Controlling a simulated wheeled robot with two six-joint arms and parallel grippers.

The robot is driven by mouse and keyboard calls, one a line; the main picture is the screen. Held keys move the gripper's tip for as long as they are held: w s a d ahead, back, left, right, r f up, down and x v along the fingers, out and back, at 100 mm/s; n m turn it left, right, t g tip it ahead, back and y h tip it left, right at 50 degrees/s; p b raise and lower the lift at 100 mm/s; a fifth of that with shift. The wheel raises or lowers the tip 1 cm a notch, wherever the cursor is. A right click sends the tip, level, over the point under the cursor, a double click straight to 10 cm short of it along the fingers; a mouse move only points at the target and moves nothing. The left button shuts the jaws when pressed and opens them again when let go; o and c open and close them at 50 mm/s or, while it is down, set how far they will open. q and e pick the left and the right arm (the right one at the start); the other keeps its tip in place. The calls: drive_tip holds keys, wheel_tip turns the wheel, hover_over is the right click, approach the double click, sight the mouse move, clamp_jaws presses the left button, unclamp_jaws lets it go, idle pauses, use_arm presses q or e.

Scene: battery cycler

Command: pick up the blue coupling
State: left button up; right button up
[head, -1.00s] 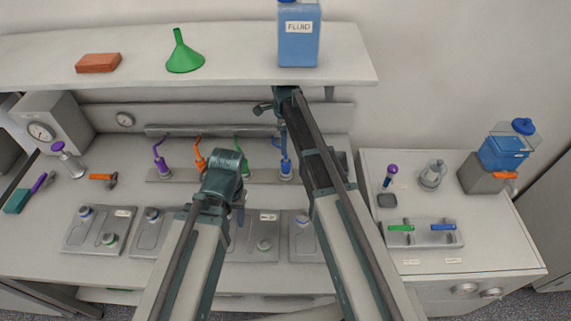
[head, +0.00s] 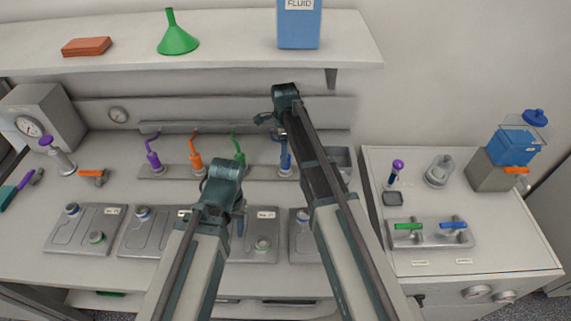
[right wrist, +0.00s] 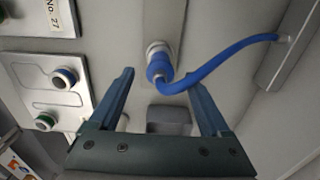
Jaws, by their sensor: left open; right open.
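The blue coupling (head: 285,158) stands upright in the rail at the back of the bench, right of the purple, orange and green ones. My right arm partly covers it in the head view. In the right wrist view the blue coupling (right wrist: 158,66) shows with its curved blue hose, beyond and between the fingertips of my right gripper (right wrist: 163,92). That gripper is open and empty, apart from the coupling. My left gripper (head: 239,218) is open, pointing down over the bench in front of the green coupling (head: 238,158), its fingers small in view.
Trays with round ports (head: 85,244) lie along the front of the bench. A shelf (head: 225,58) with a green funnel and a blue fluid container hangs above. A side cabinet (head: 420,185) at the right holds a valve block (head: 430,241) and a blue tank (head: 515,147).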

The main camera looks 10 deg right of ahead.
use_arm(q)
wheel_tip(320, 180, down, 4)
drive_tip(key=b, duration=0.3)
drive_tip(key=shift+f, duration=0.1)
use_arm(e)
wheel_tip(320, 180, down, 4)
drive_tip(key=shift+d+f, duration=0.15)
clamp_jaws()
